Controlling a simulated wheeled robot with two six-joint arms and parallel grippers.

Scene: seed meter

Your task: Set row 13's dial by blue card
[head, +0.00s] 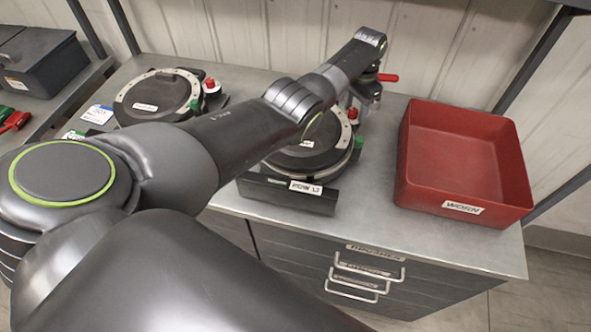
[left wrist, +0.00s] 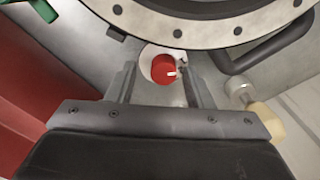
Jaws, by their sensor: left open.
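The row 13 meter (head: 300,158) is a round dark unit with a pale rim, partly hidden behind my left arm; its front label (head: 305,187) seems to read row 13. Its red dial (head: 352,113) is at the back right of the rim. In the left wrist view the red dial (left wrist: 163,70) has a white pointer mark aimed right. My left gripper (head: 367,95) is at the dial; its open fingers (left wrist: 160,84) stand on either side of it, contact unclear. A white card with a blue part (head: 98,113) lies by the left meter. My right gripper is out of view.
A second meter (head: 158,97) with its own red knob (head: 211,86) stands to the left. A red bin (head: 462,195) marked WORN is on the right of the bench. A red lever (head: 387,77) shows beside my gripper. Bare metal bench (head: 372,200) lies before the bin.

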